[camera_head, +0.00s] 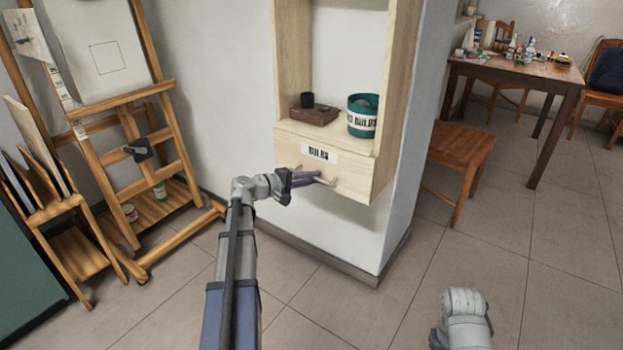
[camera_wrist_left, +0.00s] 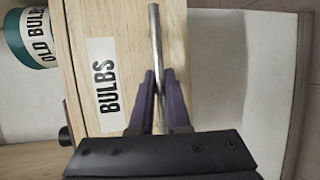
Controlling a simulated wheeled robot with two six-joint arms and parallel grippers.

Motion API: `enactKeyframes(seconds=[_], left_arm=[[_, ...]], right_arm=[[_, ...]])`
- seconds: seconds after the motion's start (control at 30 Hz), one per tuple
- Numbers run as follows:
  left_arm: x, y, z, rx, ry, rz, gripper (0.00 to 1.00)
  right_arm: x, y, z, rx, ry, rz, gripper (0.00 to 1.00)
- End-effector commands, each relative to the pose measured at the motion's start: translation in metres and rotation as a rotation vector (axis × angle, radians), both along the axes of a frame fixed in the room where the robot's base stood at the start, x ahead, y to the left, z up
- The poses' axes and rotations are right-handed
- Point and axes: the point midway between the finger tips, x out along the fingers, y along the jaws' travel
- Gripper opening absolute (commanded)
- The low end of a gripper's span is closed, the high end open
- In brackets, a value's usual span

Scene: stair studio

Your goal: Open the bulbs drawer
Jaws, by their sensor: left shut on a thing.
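The bulbs drawer (camera_head: 350,177) is a pale wood box with a white "BULBS" label, low in a wall-mounted wooden shelf unit. Its front looks flush with the unit, and I see no open gap. The label also shows in the left wrist view (camera_wrist_left: 108,85). A thin metal bar handle (camera_wrist_left: 155,40) runs along the drawer front. My left gripper (camera_head: 322,181) is at this handle, with its purple fingers (camera_wrist_left: 161,100) closed around the bar. Part of the handle is hidden by the fingers. My right gripper is out of view.
On the shelf above the drawer (camera_head: 341,132) stand a green tin labelled "OLD BULBS" (camera_head: 362,122), a brown box (camera_head: 314,116) and a small dark cup (camera_head: 307,100). A wooden easel (camera_head: 172,130) is left, a chair (camera_head: 460,145) right. The floor in front is clear.

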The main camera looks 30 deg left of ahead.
Motion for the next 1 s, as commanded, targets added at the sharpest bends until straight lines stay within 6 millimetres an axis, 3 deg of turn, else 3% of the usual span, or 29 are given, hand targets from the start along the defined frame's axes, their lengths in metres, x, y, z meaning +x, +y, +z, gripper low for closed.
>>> enactKeyframes(seconds=[0.13, 0.4, 0.53, 0.7, 1.0], left_arm=[[-0.017, 0.001, 0.000, 0.001, 0.001, 0.002, 0.00], [-0.094, 0.006, -0.001, 0.001, 0.002, 0.004, 0.00], [-0.119, 0.008, -0.001, 0.002, 0.002, 0.004, 0.00], [-0.132, 0.010, -0.001, 0.002, 0.001, 0.001, 0.00], [-0.132, 0.011, -0.001, 0.002, 0.001, 0.001, 0.00]], right_arm=[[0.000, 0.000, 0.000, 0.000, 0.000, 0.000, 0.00], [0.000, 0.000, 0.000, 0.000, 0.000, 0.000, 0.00], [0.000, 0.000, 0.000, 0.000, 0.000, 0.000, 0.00], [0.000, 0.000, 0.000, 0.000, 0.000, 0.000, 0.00], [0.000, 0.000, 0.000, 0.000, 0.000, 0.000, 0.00]])
